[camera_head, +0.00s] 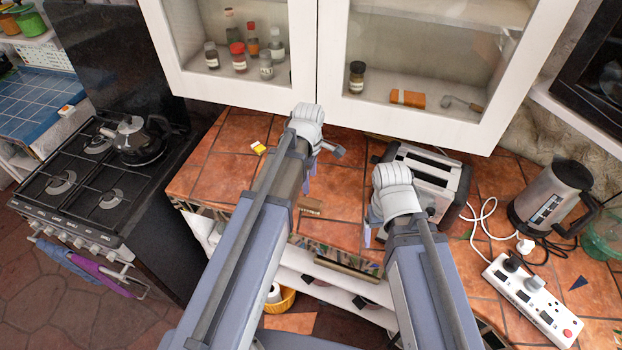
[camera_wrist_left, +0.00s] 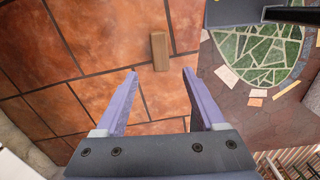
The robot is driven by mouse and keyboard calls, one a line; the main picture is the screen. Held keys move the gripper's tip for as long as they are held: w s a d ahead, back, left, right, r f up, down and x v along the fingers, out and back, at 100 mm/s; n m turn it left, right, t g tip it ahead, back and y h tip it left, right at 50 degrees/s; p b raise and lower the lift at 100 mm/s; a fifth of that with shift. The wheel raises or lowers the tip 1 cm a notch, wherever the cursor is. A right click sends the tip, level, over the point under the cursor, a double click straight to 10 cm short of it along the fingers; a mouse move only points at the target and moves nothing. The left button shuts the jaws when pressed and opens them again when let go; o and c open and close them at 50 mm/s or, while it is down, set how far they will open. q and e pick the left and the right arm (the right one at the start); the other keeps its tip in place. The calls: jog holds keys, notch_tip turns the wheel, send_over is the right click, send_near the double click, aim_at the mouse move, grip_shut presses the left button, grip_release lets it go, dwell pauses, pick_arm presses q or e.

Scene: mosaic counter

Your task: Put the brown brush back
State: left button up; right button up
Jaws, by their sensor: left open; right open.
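A small brown, block-like thing, which looks like the brown brush (camera_head: 310,207), lies on the terracotta-tiled counter near its front edge; its bristles cannot be made out. In the left wrist view the brush (camera_wrist_left: 160,50) lies just beyond and between my left gripper's fingertips (camera_wrist_left: 160,74). The gripper is open, with nothing between its fingers. In the head view my left gripper (camera_head: 312,168) is mostly hidden behind its wrist, above the counter. My right gripper (camera_head: 368,235) is largely hidden by its own arm; only a purple finger edge shows.
A toaster (camera_head: 430,178) stands close beside my right wrist. A kettle (camera_head: 552,200) and power strip (camera_head: 533,300) with cords are at the right. A white glass-fronted cabinet (camera_head: 325,70) hangs above. Green mosaic (camera_wrist_left: 262,45) and loose pieces lie right of the brush. The tiles left of it are clear.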

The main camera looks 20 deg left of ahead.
pick_arm(q)
jog(key=s+d+m, duration=0.5)
jog(key=s+m, duration=0.2)
jog(key=m, duration=0.3)
jog(key=s+d+m+y, duration=0.1)
jog(key=s+d+m, duration=0.4)
jog(key=m, duration=0.6)
jog(key=shift+s+d, duration=0.25)
jog(key=shift+s, duration=0.9)
